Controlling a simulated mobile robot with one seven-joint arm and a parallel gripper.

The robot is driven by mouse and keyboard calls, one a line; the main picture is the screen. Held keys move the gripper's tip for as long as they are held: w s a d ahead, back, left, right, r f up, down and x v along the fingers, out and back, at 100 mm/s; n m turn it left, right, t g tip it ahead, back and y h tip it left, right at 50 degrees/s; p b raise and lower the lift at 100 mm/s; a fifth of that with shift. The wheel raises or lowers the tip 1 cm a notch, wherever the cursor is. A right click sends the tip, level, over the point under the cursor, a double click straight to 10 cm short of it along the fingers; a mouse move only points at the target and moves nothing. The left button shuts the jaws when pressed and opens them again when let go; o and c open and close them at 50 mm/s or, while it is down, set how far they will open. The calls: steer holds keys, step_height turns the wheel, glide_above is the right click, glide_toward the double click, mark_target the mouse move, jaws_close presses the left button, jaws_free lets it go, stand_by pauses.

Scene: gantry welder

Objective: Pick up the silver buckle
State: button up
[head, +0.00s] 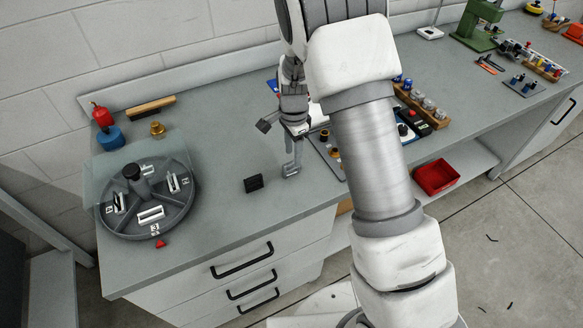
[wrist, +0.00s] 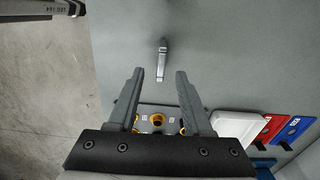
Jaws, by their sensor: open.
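A small silver piece, which looks like the buckle (wrist: 162,60), lies on the grey bench top in the wrist view. It is narrow, with its long side running up and down the picture. My gripper (wrist: 160,72) is open, with its two grey fingers apart and nothing seen between their tips. The silver piece shows just beyond the fingertips, roughly centred between them; its height gap to them is hard to judge. In the head view my gripper (head: 295,150) points down over the bench, and the piece is hard to separate from the fingers there.
A plate with orange rings (wrist: 157,119) lies below the fingers in the wrist view. A small black block (head: 254,184) stands left of my gripper. A round divided tray (head: 112,226) is at the bench's left end.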

mark_target(292, 162)
steer(key=f, duration=0.4)
steer(key=shift+a+f, duration=0.25)
steer(key=shift+f, duration=0.05)
jaws_close()
